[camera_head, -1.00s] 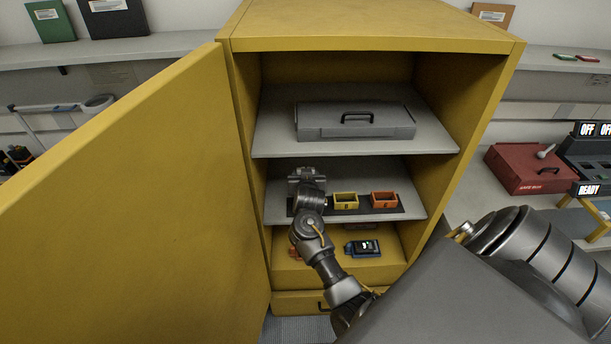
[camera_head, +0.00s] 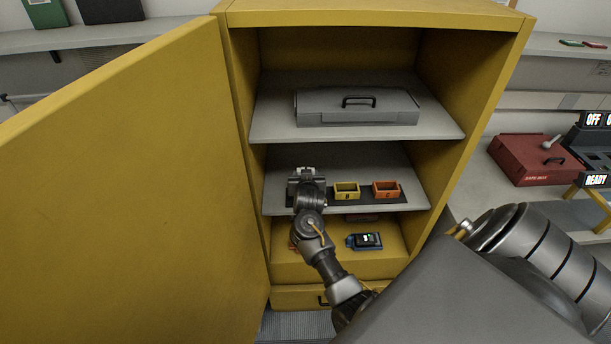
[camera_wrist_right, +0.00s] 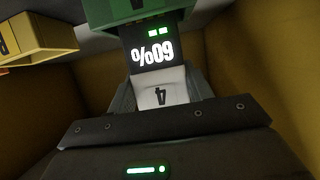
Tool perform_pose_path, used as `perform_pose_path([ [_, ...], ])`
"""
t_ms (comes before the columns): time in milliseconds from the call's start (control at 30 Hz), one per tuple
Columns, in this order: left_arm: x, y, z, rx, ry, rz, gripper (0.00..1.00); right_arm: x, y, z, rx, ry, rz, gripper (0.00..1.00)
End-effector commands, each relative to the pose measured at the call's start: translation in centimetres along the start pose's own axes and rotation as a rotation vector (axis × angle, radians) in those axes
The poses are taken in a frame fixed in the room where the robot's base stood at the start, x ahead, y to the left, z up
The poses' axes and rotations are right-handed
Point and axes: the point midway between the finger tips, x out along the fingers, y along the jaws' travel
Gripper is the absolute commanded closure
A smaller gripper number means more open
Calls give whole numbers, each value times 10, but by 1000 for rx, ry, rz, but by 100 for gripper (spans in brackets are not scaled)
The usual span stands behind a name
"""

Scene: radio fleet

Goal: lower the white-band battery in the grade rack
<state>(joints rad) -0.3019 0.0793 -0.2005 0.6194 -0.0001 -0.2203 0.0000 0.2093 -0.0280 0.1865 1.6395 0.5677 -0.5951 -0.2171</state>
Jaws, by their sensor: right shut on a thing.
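The grade rack is a dark strip (camera_head: 375,200) on the cabinet's middle shelf, with a yellow bin (camera_head: 346,190) and an orange bin (camera_head: 386,189). My right gripper (camera_head: 306,174) is at the strip's left end, left of the yellow bin. In the right wrist view it is shut on the white-band battery (camera_wrist_right: 172,90), which shows an inverted "60%" display and a white band marked 4. A green bin (camera_wrist_right: 112,12) lies close by the battery's far end; whether they touch cannot be told. The yellow bin (camera_wrist_right: 42,40) also shows there. The arm hides the battery in the head view. My left gripper is out of view.
A grey case (camera_head: 355,108) lies on the upper shelf (camera_head: 275,118). A blue device with a lit display (camera_head: 365,240) lies on the cabinet floor. The yellow door (camera_head: 130,190) stands open at left. A red box (camera_head: 535,160) sits on the right bench.

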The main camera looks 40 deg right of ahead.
Motion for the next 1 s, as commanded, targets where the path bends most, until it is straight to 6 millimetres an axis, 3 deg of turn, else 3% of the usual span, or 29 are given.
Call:
perform_pose_path([
  [1000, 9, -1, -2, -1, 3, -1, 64, 6, 0, 14, 0, 1, 0, 75],
])
